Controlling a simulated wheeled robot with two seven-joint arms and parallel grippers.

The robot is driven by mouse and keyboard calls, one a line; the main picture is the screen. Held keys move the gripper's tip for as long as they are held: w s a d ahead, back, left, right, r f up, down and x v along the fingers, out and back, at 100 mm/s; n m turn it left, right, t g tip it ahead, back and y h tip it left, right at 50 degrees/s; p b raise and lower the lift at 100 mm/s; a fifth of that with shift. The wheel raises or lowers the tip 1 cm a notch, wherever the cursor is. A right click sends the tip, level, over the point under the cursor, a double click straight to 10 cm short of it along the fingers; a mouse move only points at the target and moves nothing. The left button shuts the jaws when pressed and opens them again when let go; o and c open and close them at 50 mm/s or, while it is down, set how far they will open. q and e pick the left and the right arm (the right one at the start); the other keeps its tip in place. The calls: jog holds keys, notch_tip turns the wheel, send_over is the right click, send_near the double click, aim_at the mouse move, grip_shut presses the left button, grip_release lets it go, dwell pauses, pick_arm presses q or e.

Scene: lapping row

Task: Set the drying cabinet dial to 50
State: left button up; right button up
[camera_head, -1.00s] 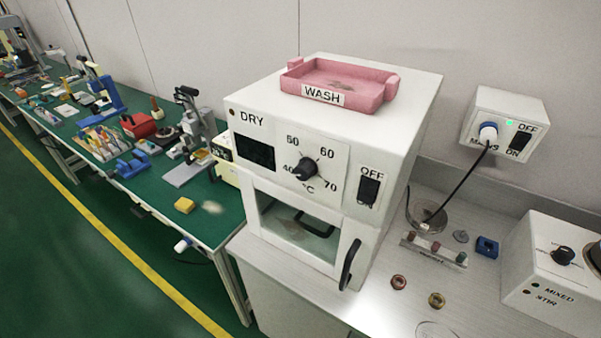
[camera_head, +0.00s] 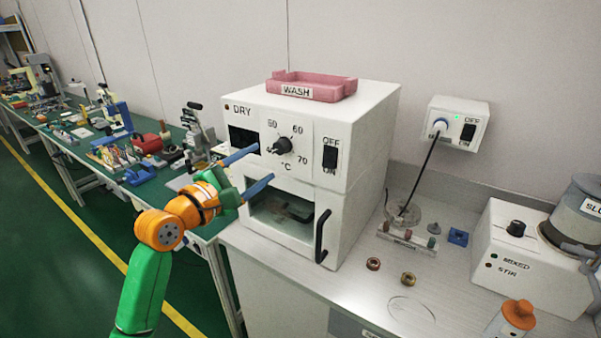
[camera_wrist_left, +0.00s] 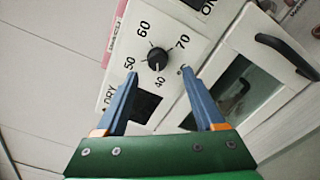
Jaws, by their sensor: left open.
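The drying cabinet (camera_head: 360,125) is a white box marked DRY on the pale bench. Its black dial knob (camera_head: 283,145) sits on a white panel with numbers 40 to 70. In the left wrist view the knob (camera_wrist_left: 157,58) shows a pale mark pointing toward the 40. My left gripper (camera_head: 265,163) is open, with blue fingers pointing at the dial panel. In the left wrist view the fingertips (camera_wrist_left: 158,73) lie either side of the knob's lower part, apart from it. Contact with the panel cannot be told. My right gripper is not in view.
A pink WASH tray (camera_head: 310,86) sits on the cabinet. The OFF/ON switch (camera_head: 331,157) is right of the dial; the windowed door with its black handle (camera_head: 321,236) is below. A stirrer (camera_head: 510,255) and a wall switch box (camera_head: 458,123) stand right. A green bench (camera_head: 95,175) runs left.

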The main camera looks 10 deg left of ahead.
aim_at(277, 149)
pick_arm(q)
jog(key=x, duration=0.2)
jog(key=p+x, duration=0.1)
jog(key=x, duration=0.2)
jog(key=a+x, duration=0.1)
jog(key=x, duration=0.1)
jog(key=shift+w+d+p, duration=0.1)
jog(key=shift+w+p, duration=0.2)
jog(key=shift+p, duration=0.05)
jog(key=shift+w+d+r, duration=0.1)
jog(key=shift+w+d, duration=0.05)
jog(key=shift+d, duration=0.1)
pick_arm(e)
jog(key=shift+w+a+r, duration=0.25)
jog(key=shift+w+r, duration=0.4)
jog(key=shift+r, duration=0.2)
pick_arm(q)
jog(key=shift+a, duration=0.1)
jog(key=shift+c, duration=0.7)
jog(key=shift+w, duration=0.1)
grip_shut()
